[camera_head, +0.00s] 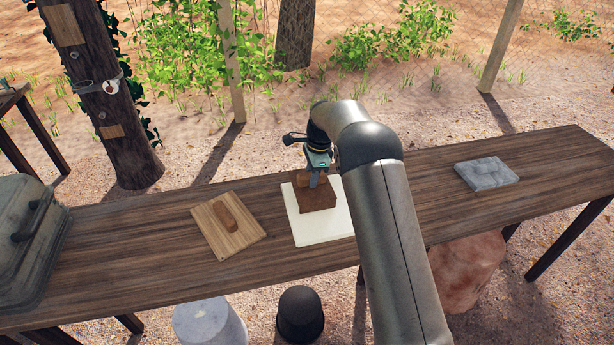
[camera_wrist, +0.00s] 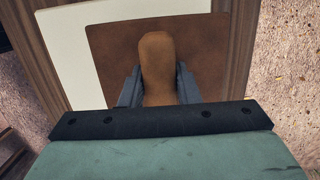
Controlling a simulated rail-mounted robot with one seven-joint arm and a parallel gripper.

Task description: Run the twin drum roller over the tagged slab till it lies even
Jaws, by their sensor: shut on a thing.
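My gripper (camera_head: 314,181) is above the middle of the table, its fingers on both sides of a rounded tan-brown handle (camera_wrist: 157,60). The handle stands over a flat dark brown block (camera_head: 318,199); whether they are one piece I cannot tell. The block also shows in the wrist view (camera_wrist: 207,48). It lies over a flat cream-white slab (camera_head: 325,230), which shows at the upper left of the wrist view (camera_wrist: 65,45). No drums and no tag can be made out. My arm hides part of the slab's right side.
A light wooden board (camera_head: 246,238) with a brown oblong piece (camera_head: 228,215) lies to the left. A grey stone-like slab (camera_head: 487,173) lies at the right. A grey lidded case (camera_head: 30,240) stands at the left end. The wooden table (camera_head: 150,235) has bare room between these.

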